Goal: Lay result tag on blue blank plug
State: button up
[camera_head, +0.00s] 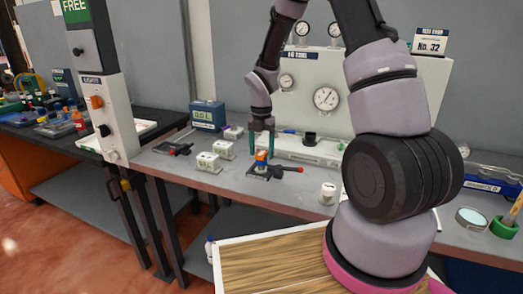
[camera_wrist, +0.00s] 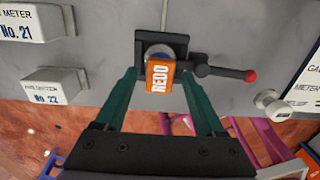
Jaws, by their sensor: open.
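An orange result tag (camera_wrist: 160,78) marked "REDO" lies on top of the blue blank plug (camera_wrist: 157,50), whose edge shows behind the tag. In the head view the orange tag (camera_head: 261,154) also shows on the plug. The plug stands in a black holder (camera_wrist: 176,42) with a red-tipped lever. My gripper (camera_wrist: 159,74) is open, with its green fingers apart on either side of the tag. In the head view my gripper (camera_head: 262,146) points down just above the tag and plug. Exact contact under the tag is hidden.
White labelled boxes (camera_head: 208,161) stand left of the holder. A second black holder (camera_head: 174,148) is farther left. A white knob-like cylinder (camera_head: 328,193) stands to the right. A gauge panel (camera_head: 350,72) rises behind. Grey bench surface is free around the holder.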

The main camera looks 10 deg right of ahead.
jog(key=shift+r, duration=0.1)
notch_tip(320, 180, up, 12)
notch_tip(320, 180, up, 9)
jog(key=m+t, duration=0.2)
jog(key=m, duration=0.6)
send_over(261, 153)
jog(key=s+d, duration=0.3)
jog(key=s, duration=0.2)
jog(key=s+d+r+m+t, duration=0.1)
jog(key=s+r+m, duration=0.3)
jog(key=m, duration=0.4)
jog(key=s+d+r+m+t+y, duration=0.1)
jog(key=s+r+m+t, duration=0.1)
jog(key=s+r+m, duration=0.2)
jog(key=s+d+r+m+t+y, duration=0.1)
jog(key=s+r+m+t, duration=0.1)
jog(key=s+m, duration=0.7)
jog(key=shift+s+r+m, duration=0.2)
jog(key=shift+r+m, duration=0.7)
jog(key=shift+m, duration=1.1)
